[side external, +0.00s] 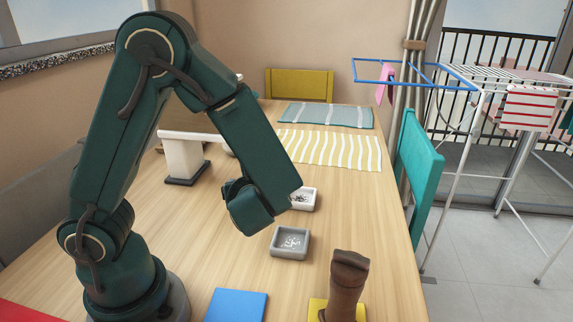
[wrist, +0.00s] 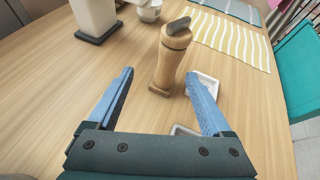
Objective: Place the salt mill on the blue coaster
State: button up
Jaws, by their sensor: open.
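A light wooden mill with a grey top (wrist: 171,60) stands upright on the table in the wrist view. It is ahead of my gripper (wrist: 160,73), whose blue fingers are open and apart with nothing between them. In the side view this mill and my fingers are hidden behind my arm. A blue coaster (side external: 236,305) lies bare at the front edge of the side view. A dark brown mill (side external: 347,280) stands at the front right on a yellow coaster (side external: 317,308). I see no label showing which mill holds salt.
A grey dish (side external: 290,243) and a white dish (side external: 304,198) sit right of my arm. A white stand with a dark base (side external: 185,158) is behind left. A striped yellow cloth (side external: 335,150) and a grey cloth (side external: 327,115) lie at the back. A teal chair (side external: 418,165) borders the right edge.

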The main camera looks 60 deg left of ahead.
jog(key=s+d+n+g+h, duration=0.2)
jog(key=s+n+g+h, duration=0.2)
jog(key=s+n, duration=0.6)
jog(key=d+r+n+t+h, duration=0.3)
jog(key=d+r+n+h, duration=0.2)
jog(key=n, duration=0.7)
jog(key=d+h, duration=0.2)
jog(key=d, duration=0.2)
jog(key=shift+w+d, duration=0.2)
jog(key=shift+w, duration=0.05)
jog(key=shift+o, duration=0.4)
jog(key=shift+w+d+r+n+t+h, duration=0.1)
jog(key=shift+d+r+n+t+h, duration=0.2)
jog(key=shift+d, duration=0.05)
jog(key=shift+r, duration=0.1)
